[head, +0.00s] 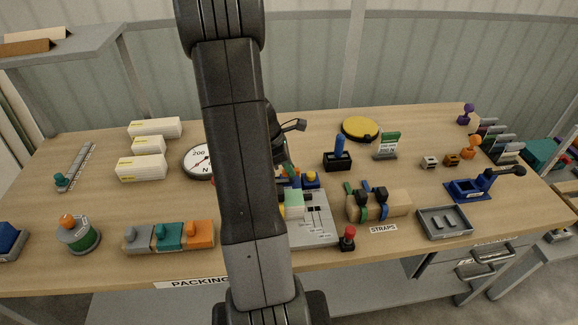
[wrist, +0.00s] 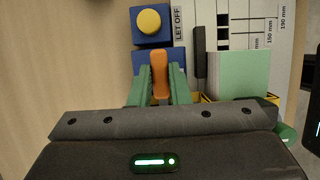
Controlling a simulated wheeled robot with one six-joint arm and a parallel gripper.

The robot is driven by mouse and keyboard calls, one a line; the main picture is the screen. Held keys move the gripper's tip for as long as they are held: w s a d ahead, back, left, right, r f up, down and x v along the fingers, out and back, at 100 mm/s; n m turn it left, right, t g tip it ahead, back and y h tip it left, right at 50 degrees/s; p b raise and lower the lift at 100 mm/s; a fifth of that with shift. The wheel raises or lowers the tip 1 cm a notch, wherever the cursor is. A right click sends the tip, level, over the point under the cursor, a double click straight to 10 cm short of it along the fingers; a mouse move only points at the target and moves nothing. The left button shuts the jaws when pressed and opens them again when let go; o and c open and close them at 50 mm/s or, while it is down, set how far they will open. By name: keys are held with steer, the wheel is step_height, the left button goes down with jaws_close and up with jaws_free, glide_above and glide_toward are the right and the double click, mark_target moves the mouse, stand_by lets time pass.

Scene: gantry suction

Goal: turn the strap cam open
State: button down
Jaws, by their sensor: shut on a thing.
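My gripper (wrist: 160,72) has its green fingers shut on an upright orange lever (wrist: 160,66) in the wrist view. The lever stands at a blue block (wrist: 142,58) beside the "LET OFF" label. I cannot tell whether this lever is the strap cam. In the head view my arm hides most of the gripper and the lever. Green fingers show faintly just right of my arm.
A grey board with scale marks (head: 318,232) lies under and beside my gripper, with a pale green block (wrist: 240,75) on it. A blue block with a yellow button (wrist: 150,21) stands close ahead. A red-topped knob (head: 348,235) stands right of the board.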

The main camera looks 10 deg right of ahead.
steer(key=m+g, duration=0.1)
steer(key=m, duration=0.1)
steer(key=m+p, duration=0.1)
steer(key=m, duration=0.1)
steer(key=shift+w+m+g, duration=0.2)
steer(key=shift+m+g, duration=0.2)
steer(key=m+g+y, duration=0.1)
steer(key=m, duration=0.3)
steer(key=shift+w+d+m+p, duration=0.1)
steer(key=shift+m+p, duration=0.2)
steer(key=m+y, duration=0.1)
steer(key=m, duration=0.1)
steer(key=m+g, duration=0.1)
steer(key=m, duration=0.1)
steer(key=shift+d+m+y, duration=0.15)
steer(key=shift+m+y, duration=0.15)
steer(key=shift+y, duration=0.1)
steer(key=shift+m+g+y, duration=0.3)
steer(key=shift+m+y, duration=0.5)
steer(key=shift+m, duration=1.2)
steer(key=c, duration=1.4)
jaws_free()
steer(key=shift+o, duration=0.2)
